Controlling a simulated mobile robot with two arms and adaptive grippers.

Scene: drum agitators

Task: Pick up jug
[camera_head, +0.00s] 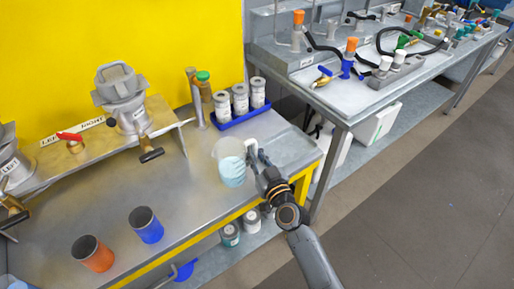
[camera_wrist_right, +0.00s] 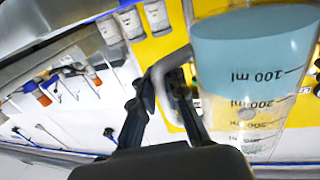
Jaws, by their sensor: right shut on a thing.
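The jug (camera_head: 230,167) is a clear beaker-like vessel with pale blue liquid, at the right end of the metal workbench. In the right wrist view the jug (camera_wrist_right: 255,75) fills the right side, with printed ml marks and its handle toward my gripper. My right gripper (camera_head: 256,156) reaches in from the right and is shut on the jug's handle. In the wrist view its dark fingers (camera_wrist_right: 166,88) sit on either side of the pale handle. I cannot tell whether the jug's base touches the bench. My left gripper is not in view.
A blue tray (camera_head: 240,118) with several white-labelled containers stands behind the jug. An orange cup (camera_head: 93,254) and a blue cup (camera_head: 146,225) stand at the front left. A raised shelf (camera_head: 95,160) holds drum agitators. A second bench (camera_head: 350,105) is at the right.

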